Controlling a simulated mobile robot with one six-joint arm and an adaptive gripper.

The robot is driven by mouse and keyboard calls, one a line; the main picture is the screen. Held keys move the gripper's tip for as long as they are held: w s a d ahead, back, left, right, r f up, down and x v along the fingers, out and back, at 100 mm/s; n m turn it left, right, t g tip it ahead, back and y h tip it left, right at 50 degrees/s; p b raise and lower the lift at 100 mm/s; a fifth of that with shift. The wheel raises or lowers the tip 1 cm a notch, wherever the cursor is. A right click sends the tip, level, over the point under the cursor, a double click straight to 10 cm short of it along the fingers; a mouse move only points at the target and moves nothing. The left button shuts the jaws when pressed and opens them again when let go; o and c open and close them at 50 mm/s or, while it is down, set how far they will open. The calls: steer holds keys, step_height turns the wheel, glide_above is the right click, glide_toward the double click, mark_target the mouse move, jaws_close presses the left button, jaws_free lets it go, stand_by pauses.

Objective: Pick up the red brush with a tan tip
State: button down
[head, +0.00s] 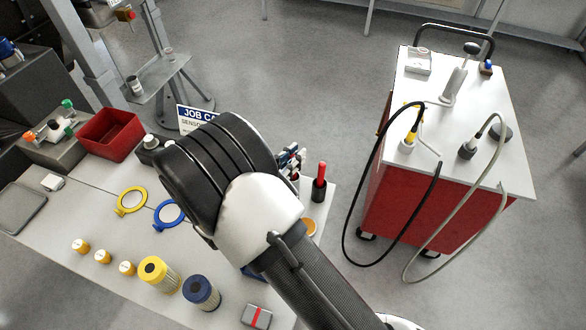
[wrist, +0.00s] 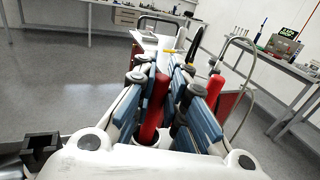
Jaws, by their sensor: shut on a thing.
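My gripper (head: 291,158) is at the right end of the white table, its blue-padded fingers also showing in the wrist view (wrist: 170,85). It is shut on a red handle, the red brush (wrist: 152,108), which stands between the fingers. I cannot make out a tan tip on it. A second red-handled tool (wrist: 214,88) is outside the right finger in the wrist view. In the head view a red-handled tool (head: 320,172) stands upright in a black holder (head: 318,192), just right of my gripper. My arm hides the held brush in the head view.
The table holds a red bin (head: 110,134), yellow (head: 131,201) and blue rings (head: 168,215), yellow (head: 158,273) and blue filters (head: 201,292), and several small yellow-capped pieces. A red cart (head: 425,207) with cables stands to the right. Open floor lies between.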

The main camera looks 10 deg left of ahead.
step_height(320, 180, up, 20)
steer(key=p, duration=0.4)
steer(key=shift+p, duration=0.3)
stand_by(0.4)
